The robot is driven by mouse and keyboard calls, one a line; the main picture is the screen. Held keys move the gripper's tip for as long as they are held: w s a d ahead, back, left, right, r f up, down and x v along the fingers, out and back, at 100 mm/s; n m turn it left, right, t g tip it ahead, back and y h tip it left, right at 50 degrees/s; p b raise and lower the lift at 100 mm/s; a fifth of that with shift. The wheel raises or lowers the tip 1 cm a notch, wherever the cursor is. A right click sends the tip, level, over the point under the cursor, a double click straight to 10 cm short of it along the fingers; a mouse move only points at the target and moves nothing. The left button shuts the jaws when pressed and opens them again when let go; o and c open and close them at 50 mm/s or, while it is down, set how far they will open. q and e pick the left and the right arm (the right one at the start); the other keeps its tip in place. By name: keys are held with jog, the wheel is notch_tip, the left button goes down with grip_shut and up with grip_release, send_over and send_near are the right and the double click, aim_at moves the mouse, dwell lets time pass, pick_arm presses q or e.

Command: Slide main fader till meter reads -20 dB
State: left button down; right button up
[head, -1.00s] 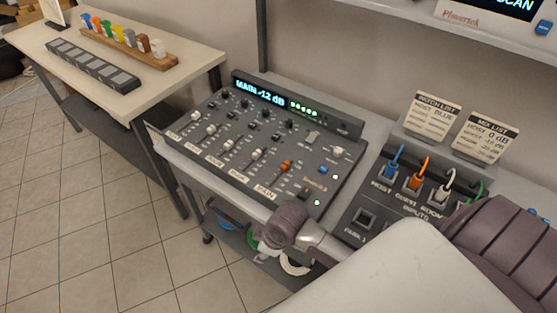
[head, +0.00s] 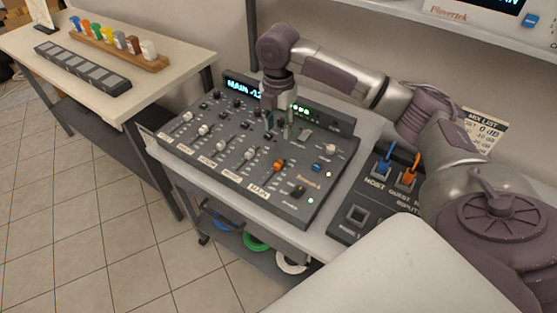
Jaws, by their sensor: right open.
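The grey mixer (head: 200,150) sits on the cart top. The main fader (head: 279,166) has an orange cap and stands in the slot above the MAIN label (head: 258,190). The meter display (head: 242,89) shows blue text starting "MAIN -1"; the rest is hidden behind my right gripper. My right gripper (head: 278,132) points down over the upper part of the mixer, open and empty. Its fingertips are above the orange cap in the picture, apart from it. Whether they touch the panel I cannot tell. My left gripper is not in view.
White fader caps (head: 203,130) and dark knobs stand close to the left of the gripper. A patch panel (head: 357,215) with blue and orange plugs is at the right, partly behind my arm.

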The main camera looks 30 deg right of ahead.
aim_at(278, 163)
notch_tip(278, 163, down, 14)
jog(key=shift+r+p, duration=0.15)
jog(key=shift+p, duration=0.75)
grip_shut()
